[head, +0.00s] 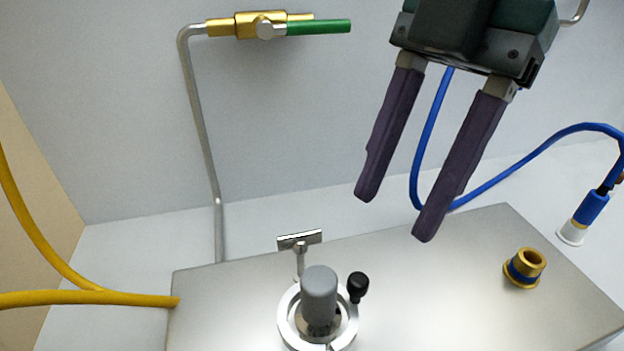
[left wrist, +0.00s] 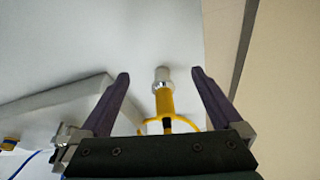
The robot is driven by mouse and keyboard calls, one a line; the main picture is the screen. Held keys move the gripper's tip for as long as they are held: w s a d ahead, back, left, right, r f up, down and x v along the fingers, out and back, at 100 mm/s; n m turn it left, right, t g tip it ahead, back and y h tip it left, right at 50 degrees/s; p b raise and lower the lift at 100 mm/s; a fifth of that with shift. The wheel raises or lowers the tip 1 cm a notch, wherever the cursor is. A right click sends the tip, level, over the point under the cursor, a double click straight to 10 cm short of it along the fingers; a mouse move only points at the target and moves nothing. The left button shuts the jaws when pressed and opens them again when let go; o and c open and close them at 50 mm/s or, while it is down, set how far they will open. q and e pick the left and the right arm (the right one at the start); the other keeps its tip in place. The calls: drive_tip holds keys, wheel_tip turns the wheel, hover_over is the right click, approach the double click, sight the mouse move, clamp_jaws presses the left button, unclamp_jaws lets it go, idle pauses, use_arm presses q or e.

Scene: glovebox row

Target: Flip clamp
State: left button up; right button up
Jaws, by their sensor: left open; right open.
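The clamp (head: 286,318) is a silver ring around an upright grey cylinder (head: 319,292) on top of the steel box. A black-knobbed lever (head: 357,286) stands at its right side, and a shiny T-shaped metal piece (head: 300,240) rises behind it. The clamp's front edge is cut off by the picture. My right gripper (head: 396,212) is open and empty, above and to the right of the clamp, apart from it. My left gripper (left wrist: 160,76) shows only in the left wrist view, open, with a yellow connector (left wrist: 164,102) appearing between its fingers, not gripped.
The steel box (head: 225,305) fills the lower middle. A brass fitting (head: 523,267) stands on its right part. A blue cable (head: 520,165) ends in a blue-white plug (head: 582,218). Yellow hoses (head: 90,298) run at left.

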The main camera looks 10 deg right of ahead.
sight(359, 279)
drive_tip(key=x, duration=0.7)
clamp_jaws()
idle(0.5)
